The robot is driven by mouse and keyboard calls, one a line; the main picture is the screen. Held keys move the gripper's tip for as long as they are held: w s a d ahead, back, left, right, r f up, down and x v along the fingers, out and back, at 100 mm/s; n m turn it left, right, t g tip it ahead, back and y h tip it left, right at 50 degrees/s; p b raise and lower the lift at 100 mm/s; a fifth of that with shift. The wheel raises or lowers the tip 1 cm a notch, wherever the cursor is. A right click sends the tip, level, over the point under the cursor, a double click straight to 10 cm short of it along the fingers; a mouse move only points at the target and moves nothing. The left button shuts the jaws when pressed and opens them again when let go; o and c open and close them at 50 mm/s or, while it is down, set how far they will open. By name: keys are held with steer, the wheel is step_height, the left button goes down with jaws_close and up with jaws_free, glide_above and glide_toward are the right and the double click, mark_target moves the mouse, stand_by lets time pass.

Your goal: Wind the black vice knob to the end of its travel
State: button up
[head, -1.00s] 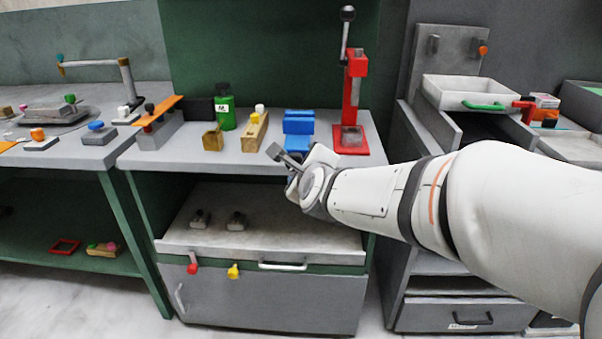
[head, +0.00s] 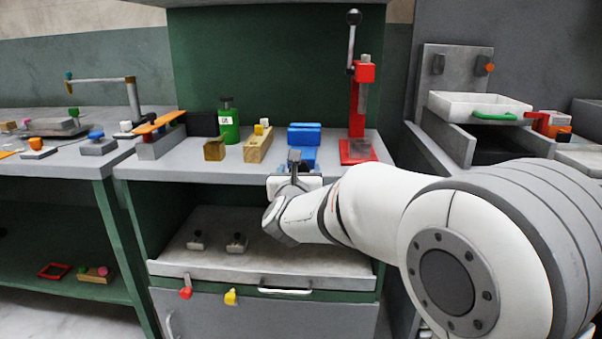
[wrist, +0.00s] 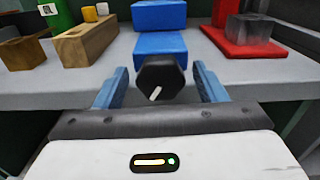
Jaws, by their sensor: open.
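The black vice knob (wrist: 160,79) shows in the wrist view as a dark faceted knob with a white line pointing to the lower left. It sits at the front of the blue vice (wrist: 160,42), which stands near the front edge of the bench. The blue vice also shows in the head view (head: 304,137); the knob is hidden there by my gripper and wrist. My gripper (wrist: 158,86) is open. Its two blue fingers stand to the left and right of the knob, with a gap visible on each side.
A red press (head: 358,120) stands right of the vice. A wooden block (head: 258,145), a small brown block (head: 214,150) and a green bottle (head: 229,124) stand to the left. A pulled-out shelf (head: 215,262) with two small grey pieces lies below the bench.

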steer(key=shift+w, duration=0.45)
steer(key=shift+c, duration=0.4)
